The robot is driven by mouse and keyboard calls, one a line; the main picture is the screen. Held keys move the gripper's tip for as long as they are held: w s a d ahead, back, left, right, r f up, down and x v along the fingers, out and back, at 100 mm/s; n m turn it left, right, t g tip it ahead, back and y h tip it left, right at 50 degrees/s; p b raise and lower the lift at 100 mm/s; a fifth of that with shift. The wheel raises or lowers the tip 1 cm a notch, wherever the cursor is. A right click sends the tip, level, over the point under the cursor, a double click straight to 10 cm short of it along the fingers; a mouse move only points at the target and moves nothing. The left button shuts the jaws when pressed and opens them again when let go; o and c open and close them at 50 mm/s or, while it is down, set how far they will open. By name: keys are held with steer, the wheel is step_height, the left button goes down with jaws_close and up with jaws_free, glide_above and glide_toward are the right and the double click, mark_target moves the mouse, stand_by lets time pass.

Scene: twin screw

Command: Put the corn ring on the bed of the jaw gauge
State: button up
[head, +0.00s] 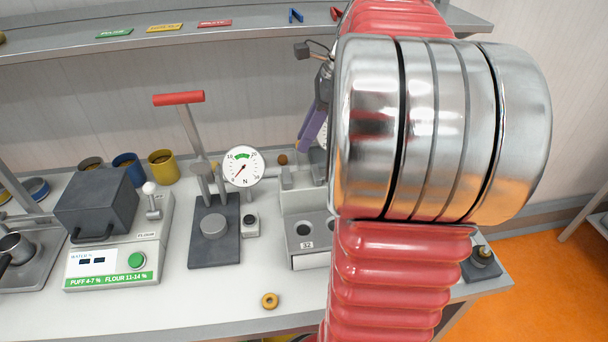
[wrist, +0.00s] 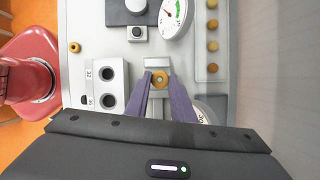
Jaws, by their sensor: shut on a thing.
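My gripper (wrist: 158,76) has purple fingers closed on a small tan corn ring (wrist: 160,82), gripped between the fingertips. In the wrist view the ring appears over the pale grey jaw gauge (wrist: 157,62), by its end block; whether it touches the bed I cannot tell. Part of the gauge's white dial (wrist: 205,110) shows beside the right finger. In the head view my gripper (head: 300,148) is seen from the side, and my red arm with its metal bands hides much of the jaw gauge (head: 296,178). A second, similar ring (head: 270,300) lies on the bench front.
A block marked 32 (head: 308,262) with two round holes stands in front of the jaw gauge. A lever press (head: 214,255) with a force dial (head: 243,166) stands left of it. A strip with several brown balls (wrist: 212,46) lies right in the wrist view. Front bench is mostly clear.

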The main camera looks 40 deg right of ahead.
glide_above(301, 180)
steer(key=d, duration=0.1)
steer(key=f, duration=0.4)
steer(key=s+f, duration=0.1)
steer(key=f, duration=0.1)
steer(key=shift+f, duration=1.85)
steer(key=shift+f, duration=0.1)
steer(key=o, duration=0.5)
steer(key=v, duration=1.2)
steer(key=shift+d, duration=0.1)
